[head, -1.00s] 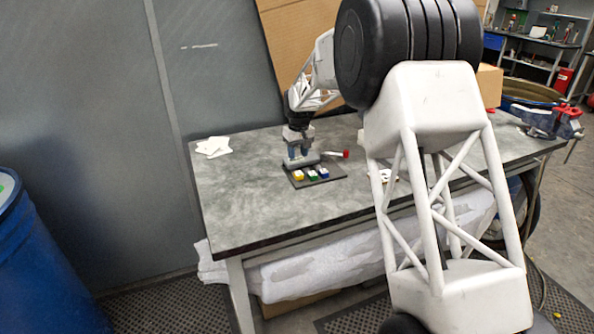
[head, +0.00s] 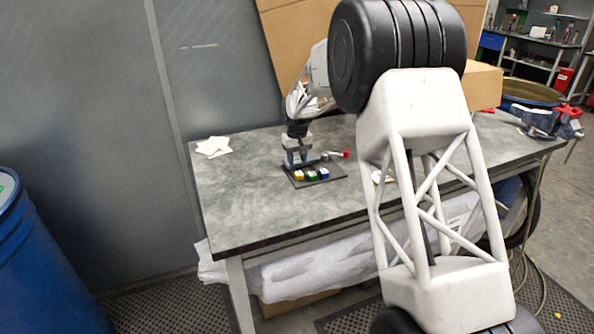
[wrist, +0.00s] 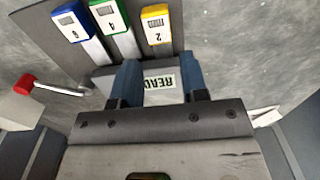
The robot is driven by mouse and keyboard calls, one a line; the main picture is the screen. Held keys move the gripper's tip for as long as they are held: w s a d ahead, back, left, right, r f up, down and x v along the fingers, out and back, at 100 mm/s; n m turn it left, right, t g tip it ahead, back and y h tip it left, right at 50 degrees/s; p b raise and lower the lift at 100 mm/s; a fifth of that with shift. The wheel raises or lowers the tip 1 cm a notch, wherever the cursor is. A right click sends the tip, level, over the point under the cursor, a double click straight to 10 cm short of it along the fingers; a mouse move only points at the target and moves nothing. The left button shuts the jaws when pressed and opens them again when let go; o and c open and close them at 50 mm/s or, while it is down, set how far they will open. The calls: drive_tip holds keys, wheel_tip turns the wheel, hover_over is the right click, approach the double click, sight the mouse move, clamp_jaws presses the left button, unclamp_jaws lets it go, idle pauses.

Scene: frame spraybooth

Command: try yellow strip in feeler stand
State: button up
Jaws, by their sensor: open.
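The yellow strip (wrist: 156,24), its tab marked 2, lies on the dark tray (head: 328,178), beside a green strip (wrist: 109,16) marked 4 and a blue strip (wrist: 72,20) marked 6. In the head view the yellow strip (head: 299,176) is just in front of my gripper (head: 297,160).
A lever with a red knob (wrist: 24,84) is at the left of the wrist view, and right of my gripper in the head view (head: 346,154). White sheets (head: 214,147) lie at the table's back left. The table's front left (head: 235,210) is clear.

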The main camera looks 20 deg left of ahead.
sight(297, 169)
drive_tip(key=shift+f, duration=2.55)
clamp_jaws()
